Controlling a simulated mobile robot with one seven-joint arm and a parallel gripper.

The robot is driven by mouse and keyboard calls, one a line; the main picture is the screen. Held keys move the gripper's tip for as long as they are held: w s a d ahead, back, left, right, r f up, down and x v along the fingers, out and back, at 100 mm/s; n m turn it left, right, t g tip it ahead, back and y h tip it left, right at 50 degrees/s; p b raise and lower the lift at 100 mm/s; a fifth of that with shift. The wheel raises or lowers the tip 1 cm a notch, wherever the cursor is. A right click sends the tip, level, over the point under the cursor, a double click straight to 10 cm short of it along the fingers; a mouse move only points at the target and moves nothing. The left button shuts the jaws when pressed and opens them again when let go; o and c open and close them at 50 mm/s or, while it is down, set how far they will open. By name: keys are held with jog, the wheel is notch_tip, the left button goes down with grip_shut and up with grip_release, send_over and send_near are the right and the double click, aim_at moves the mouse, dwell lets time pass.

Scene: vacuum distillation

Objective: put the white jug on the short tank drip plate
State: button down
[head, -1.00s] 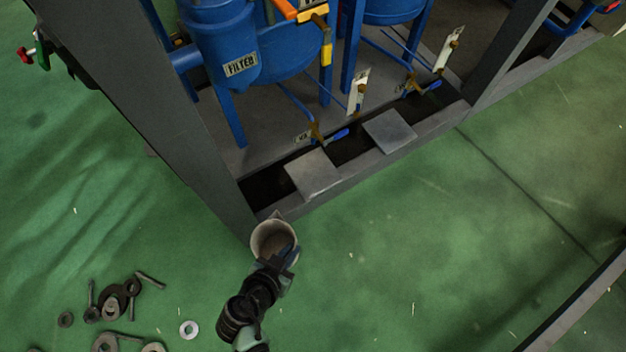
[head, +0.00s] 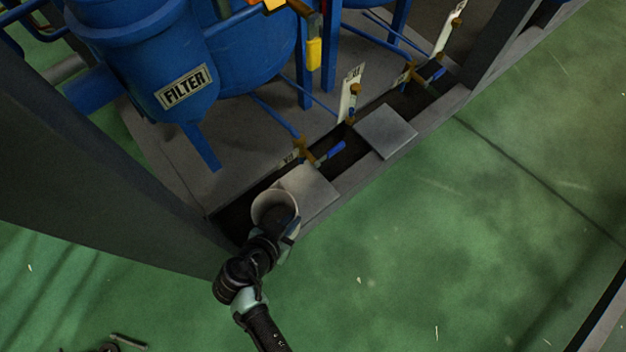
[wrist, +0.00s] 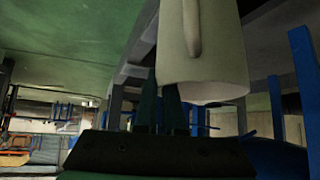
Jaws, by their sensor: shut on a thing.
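My gripper (head: 287,230) is shut on the white jug (head: 262,203), which I see from above with its open mouth up. In the wrist view the jug (wrist: 213,65) and its handle (wrist: 192,28) fill the upper middle, above the gripper fingers (wrist: 162,105). Two flat grey drip plates lie over the dark channel along the frame's front edge: a nearer left plate (head: 310,188) and a farther right plate (head: 386,131). The jug overlaps the left corner of the left plate in the head view. I cannot tell whether it touches. The right plate is bare.
Blue tanks stand behind the plates, one a vessel marked FILTER (head: 185,88). Drain valves with a blue handle (head: 330,151) and white tags (head: 350,90) stick out above the channel. A dark frame post (head: 90,190) stands at left. The green floor at right is clear.

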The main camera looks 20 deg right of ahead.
jog(key=w+d+f+b, duration=0.3)
jog(key=w+d+b, duration=0.3)
jog(key=w+d, duration=0.2)
jog(key=shift+w+d+f, duration=0.25)
jog(key=shift+w+d, duration=0.15)
jog(key=shift+d, duration=0.05)
jog(key=c, duration=1)
grip_release()
jog(key=p+v, duration=0.7)
jog(key=v, duration=0.5)
